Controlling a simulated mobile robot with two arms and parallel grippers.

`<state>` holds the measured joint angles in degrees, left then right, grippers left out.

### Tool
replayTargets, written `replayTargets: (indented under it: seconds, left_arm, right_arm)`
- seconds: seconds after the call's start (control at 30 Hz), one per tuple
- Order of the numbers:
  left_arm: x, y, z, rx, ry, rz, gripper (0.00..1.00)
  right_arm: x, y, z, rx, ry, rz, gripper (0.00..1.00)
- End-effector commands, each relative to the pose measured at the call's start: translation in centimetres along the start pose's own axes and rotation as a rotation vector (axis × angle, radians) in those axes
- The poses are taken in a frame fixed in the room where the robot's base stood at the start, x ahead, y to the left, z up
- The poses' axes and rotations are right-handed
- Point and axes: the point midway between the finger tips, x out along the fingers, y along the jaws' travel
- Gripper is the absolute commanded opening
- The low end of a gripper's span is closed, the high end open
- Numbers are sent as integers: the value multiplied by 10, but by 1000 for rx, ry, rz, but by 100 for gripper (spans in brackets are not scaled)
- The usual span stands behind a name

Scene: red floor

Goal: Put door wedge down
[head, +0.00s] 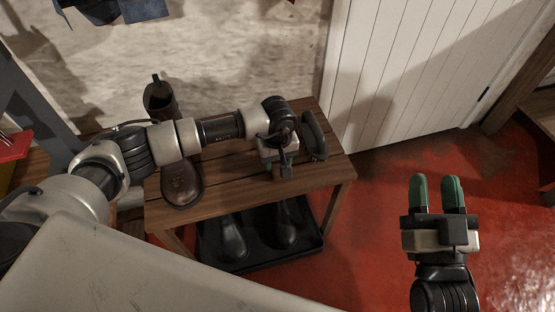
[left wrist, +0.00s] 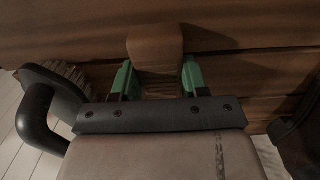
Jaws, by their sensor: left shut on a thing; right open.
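The door wedge (left wrist: 155,42) is a brown block in the left wrist view, between the green fingertips of my left gripper (left wrist: 157,78). The gripper is shut on it. The wedge is over the wooden bench (head: 228,185), and I cannot tell whether it touches the slats. In the head view my left gripper (head: 279,165) is above the bench's right part, and the wedge is hidden there by the gripper. My right gripper (head: 436,192) is open and empty over the red floor, right of the bench.
A dark brush-like object (head: 314,137) with a handle is close by my left gripper. A brown shoe (head: 181,186) and a dark boot (head: 160,100) are further left. A black tray (head: 206,256) with footwear is under the bench. A white panelled door (head: 400,75) stands behind.

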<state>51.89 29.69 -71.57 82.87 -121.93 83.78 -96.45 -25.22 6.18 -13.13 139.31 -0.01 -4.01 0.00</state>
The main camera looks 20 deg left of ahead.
Motion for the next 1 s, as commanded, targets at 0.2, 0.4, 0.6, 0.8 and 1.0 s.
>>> replayTargets:
  seconds: [0.2, 0.4, 0.6, 0.8, 1.0]
  left_arm:
    - [2, 0, 0, 0, 0, 0, 47]
    - [2, 0, 0, 0, 0, 0, 70]
    - [2, 0, 0, 0, 0, 0, 70]
    - [-4, 0, 0, 0, 1, 0, 70]
    - [-39, 0, -1, 0, 4, 2, 70]
  right_arm:
    - [0, -1, -6, 2, 53, -3, 43]
    - [1, -1, -6, 2, 53, -3, 43]
    - [1, -1, -6, 2, 49, -3, 43]
    - [0, 0, 3, 0, -32, 1, 43]
    - [-6, 5, 25, -6, -237, 12, 43]
